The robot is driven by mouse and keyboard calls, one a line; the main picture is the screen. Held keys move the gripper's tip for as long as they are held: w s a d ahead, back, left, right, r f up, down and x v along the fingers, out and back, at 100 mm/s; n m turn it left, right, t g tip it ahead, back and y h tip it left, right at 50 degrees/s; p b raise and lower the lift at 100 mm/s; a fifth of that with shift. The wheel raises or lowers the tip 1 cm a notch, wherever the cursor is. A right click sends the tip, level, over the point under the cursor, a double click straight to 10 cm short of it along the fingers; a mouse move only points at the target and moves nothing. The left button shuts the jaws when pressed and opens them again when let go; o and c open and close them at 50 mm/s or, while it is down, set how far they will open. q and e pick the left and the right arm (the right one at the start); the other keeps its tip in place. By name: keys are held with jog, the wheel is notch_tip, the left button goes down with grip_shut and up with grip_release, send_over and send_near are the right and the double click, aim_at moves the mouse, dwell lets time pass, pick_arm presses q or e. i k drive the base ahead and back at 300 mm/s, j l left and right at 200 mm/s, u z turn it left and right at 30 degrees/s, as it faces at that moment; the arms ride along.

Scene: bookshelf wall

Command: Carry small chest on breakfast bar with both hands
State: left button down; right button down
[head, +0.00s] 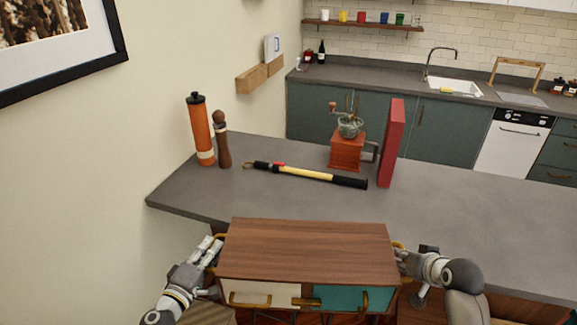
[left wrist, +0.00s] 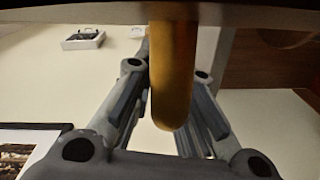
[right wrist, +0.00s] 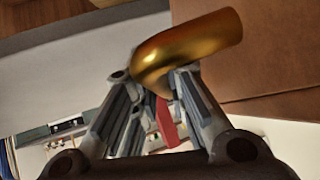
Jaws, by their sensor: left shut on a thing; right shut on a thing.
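The small chest (head: 308,245) has a brown wood top, a cream drawer front at left, a teal one at right and brass handles. It is level at the near edge of the grey breakfast bar (head: 270,197), hiding part of that edge. My left gripper (head: 214,252) is shut on the chest's left brass side handle (left wrist: 173,75), which shows between its fingers in the left wrist view. My right gripper (head: 405,260) is shut on the right brass side handle (right wrist: 190,50). I cannot tell whether the chest touches the bar.
On the bar stand an orange cylinder (head: 201,133), a wooden pepper mill (head: 222,142), a coffee grinder (head: 347,150) and an upright red book (head: 391,143). A yellow and black stick (head: 310,175) lies before them. Bare bar top lies between it and the chest.

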aim_at(288, 200)
jog(key=i+j, duration=0.1)
jog(key=i, duration=0.3)
jog(key=i+j, duration=0.15)
jog(key=i, duration=0.25)
jog(key=i+j, duration=0.1)
jog(key=i, duration=0.35)
